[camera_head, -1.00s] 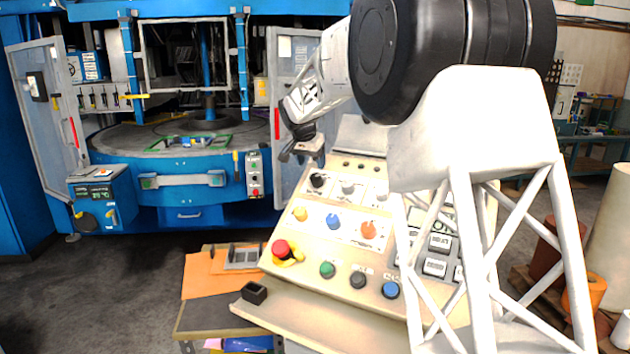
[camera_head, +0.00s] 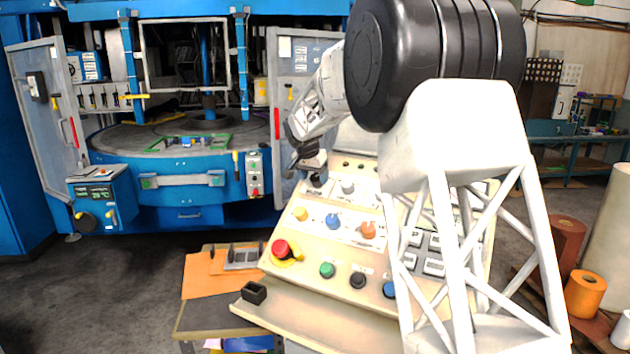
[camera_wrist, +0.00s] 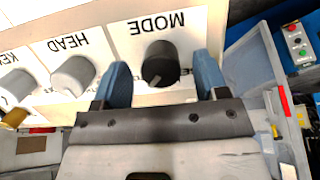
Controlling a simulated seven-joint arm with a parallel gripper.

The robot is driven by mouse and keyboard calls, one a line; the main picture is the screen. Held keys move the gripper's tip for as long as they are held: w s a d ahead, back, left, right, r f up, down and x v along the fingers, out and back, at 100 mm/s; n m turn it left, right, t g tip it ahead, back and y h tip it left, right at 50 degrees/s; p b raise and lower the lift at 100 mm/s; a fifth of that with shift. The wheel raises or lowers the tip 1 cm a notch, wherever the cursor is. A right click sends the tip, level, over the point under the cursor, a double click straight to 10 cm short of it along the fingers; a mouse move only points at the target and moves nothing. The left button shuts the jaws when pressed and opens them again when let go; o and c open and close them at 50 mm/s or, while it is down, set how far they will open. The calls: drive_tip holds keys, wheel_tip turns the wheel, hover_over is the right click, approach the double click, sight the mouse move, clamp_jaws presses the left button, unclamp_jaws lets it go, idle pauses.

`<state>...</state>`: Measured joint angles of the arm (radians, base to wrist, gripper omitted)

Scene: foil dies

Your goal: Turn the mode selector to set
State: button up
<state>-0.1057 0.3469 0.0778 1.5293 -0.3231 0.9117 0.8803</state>
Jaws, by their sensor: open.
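The mode selector is a black round knob (camera_wrist: 160,63) with a pale pointer line, under the printed word MODE, which appears upside down in the wrist view. In the head view the black knob (camera_head: 316,180) sits at the upper left of the sloped control panel (camera_head: 285,215). My gripper (camera_wrist: 163,75) is open, with one blue finger on each side of the knob and a visible gap to each. In the head view my gripper (camera_head: 312,164) is just above the knob and hides part of it. The set label cannot be read.
A red emergency button (camera_head: 280,247), an orange knob (camera_head: 368,230) and several other buttons sit lower on the panel. A blue press (camera_head: 160,185) stands behind.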

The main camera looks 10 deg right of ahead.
drive_tip(key=shift+x, duration=0.95)
drive_tip(key=shift+c, duration=0.3)
drive_tip(key=c, duration=0.9)
